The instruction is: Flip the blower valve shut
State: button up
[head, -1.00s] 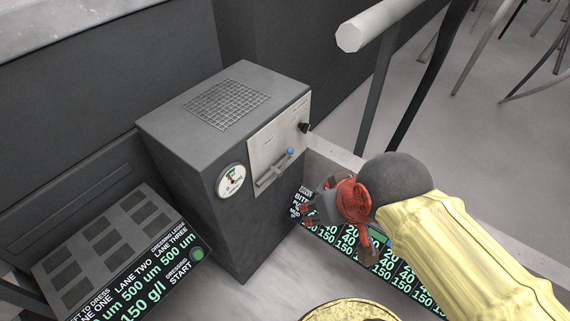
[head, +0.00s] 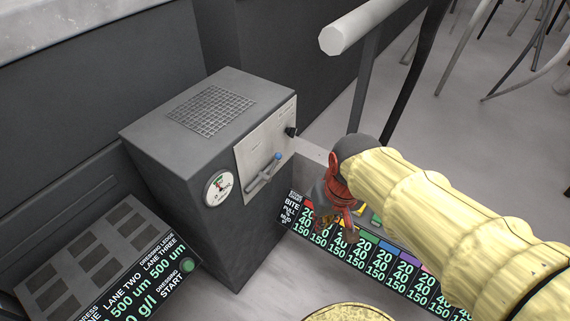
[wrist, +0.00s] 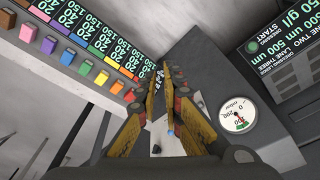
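The blower valve is a grey lever (head: 262,175) with a blue tip (head: 277,156), set on a pale plate (head: 248,153) on the side of a dark box (head: 190,135). The lever slants, with its blue tip at the upper right. My gripper (head: 330,222) is right of the box and apart from the lever, partly hidden by my own wrist. In the wrist view my gripper (wrist: 160,78) shows two yellow-and-black fingers with a gap between them and nothing held. The blue tip (wrist: 171,133) shows small between the fingers; most of the lever is hard to make out.
A round gauge (head: 219,188) sits left of the plate, and a black knob (head: 291,132) at its upper right. A lit number board (head: 390,262) with coloured blocks runs below my arm. A pale rail (head: 375,25) stands behind. A display ledge (head: 85,255) is at left.

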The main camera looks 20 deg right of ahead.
jog(key=f+m, duration=0.1)
jog(key=f, duration=0.1)
jog(key=w+f+m+g+y, duration=0.1)
jog(key=f, duration=0.2)
jog(key=w+f+m+g+y, duration=0.1)
jog(key=f, duration=0.1)
jog(key=shift+w+d+f+b, duration=0.2)
jog(key=shift+w+f+b, duration=0.05)
jog(key=shift+f+b, duration=0.15)
grip_shut()
jog(key=w+f+m+t+y+b, duration=0.2)
jog(key=w+f+m+t+y, duration=0.2)
jog(key=w+f+m+y, duration=1)
jog(key=w+d+f+m+t+h, duration=0.2)
jog(key=w+d+f+t+h, duration=0.35)
jog(key=w+f, duration=0.45)
jog(key=w+d+r+m+t+h, duration=0.2)
jog(key=w+d+r+t, duration=0.2)
jog(key=w+d, duration=0.3)
jog(key=shift+w+d+r+t, duration=0.35)
jog(key=shift+w+r, duration=0.25)
jog(key=shift+w, duration=0.25)
